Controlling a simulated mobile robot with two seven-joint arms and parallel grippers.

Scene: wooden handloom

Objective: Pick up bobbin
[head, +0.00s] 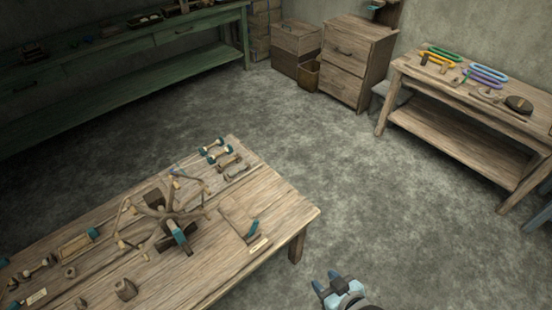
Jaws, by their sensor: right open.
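Small spool-shaped bobbins lie in a group near the far right part of the front wooden table. One with teal ends (215,148) lies at the back, and a brown one (230,162) lies just in front of it. I cannot tell which one the task means. My right gripper (325,285) is at the bottom of the head view, past the table's right end, over the floor. It is open and empty, well apart from the bobbins. My left gripper is not in view.
A wooden winder with several arms (165,213) stands mid-table, left of the bobbins. A flat board (238,218) lies at the table's right side. A side table (440,85) holds coloured loops. A green bench (120,60) and a drawer cabinet (350,60) stand behind. The floor between is clear.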

